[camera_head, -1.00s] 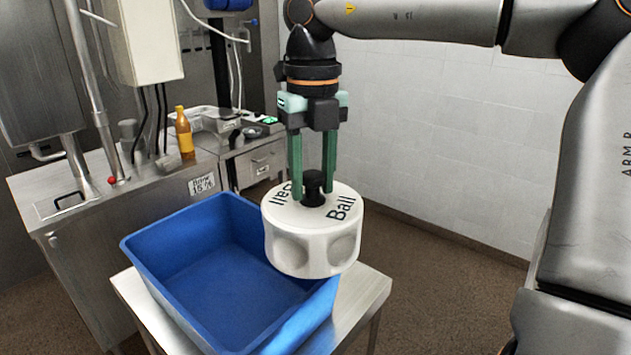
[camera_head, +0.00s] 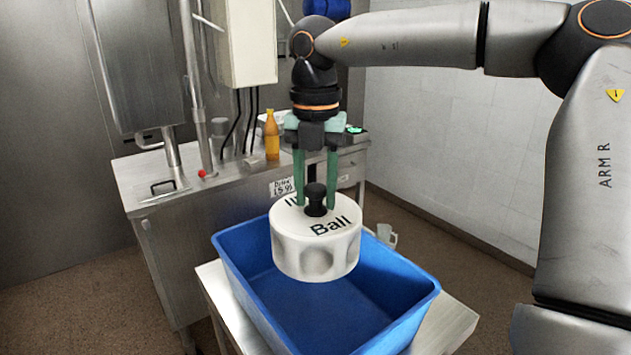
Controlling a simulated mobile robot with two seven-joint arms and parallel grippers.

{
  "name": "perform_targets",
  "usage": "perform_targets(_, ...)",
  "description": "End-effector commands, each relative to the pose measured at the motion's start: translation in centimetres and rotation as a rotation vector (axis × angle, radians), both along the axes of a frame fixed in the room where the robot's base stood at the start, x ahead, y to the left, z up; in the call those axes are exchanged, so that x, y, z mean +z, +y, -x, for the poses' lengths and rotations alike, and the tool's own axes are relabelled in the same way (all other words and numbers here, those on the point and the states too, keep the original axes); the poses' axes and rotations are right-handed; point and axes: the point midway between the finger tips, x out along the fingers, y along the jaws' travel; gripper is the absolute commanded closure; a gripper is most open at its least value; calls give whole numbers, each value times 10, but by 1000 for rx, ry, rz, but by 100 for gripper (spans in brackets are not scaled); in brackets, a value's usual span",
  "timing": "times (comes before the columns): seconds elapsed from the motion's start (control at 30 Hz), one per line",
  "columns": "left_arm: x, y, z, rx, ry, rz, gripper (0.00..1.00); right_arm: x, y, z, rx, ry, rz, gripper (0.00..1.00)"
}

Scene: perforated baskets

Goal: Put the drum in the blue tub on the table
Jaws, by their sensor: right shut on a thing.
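The drum (camera_head: 315,250) is white and round with scalloped sides, a black knob on top and the word "Ball" on its lid. My right gripper (camera_head: 317,200) points down and is shut on the drum's black knob. The drum hangs upright over the back part of the blue tub (camera_head: 406,312) and hides part of its far rim. I cannot tell exactly how high it is above the tub floor. The tub is open-topped and its visible floor is bare. It stands on a small steel table (camera_head: 457,322). My left gripper is not in view.
A pale mug (camera_head: 386,235) shows just beyond the tub's far right side. A white tiled wall (camera_head: 440,150) closes the right side.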

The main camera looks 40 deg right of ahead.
Motion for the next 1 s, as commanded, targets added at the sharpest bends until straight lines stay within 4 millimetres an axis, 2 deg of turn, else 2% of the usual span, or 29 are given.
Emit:
perform_targets(0.37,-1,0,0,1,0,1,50,-34,1,0,2,-3,-4,100)
perform_targets(1.0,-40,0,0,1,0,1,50,-96,1,0,2,-5,-2,100)
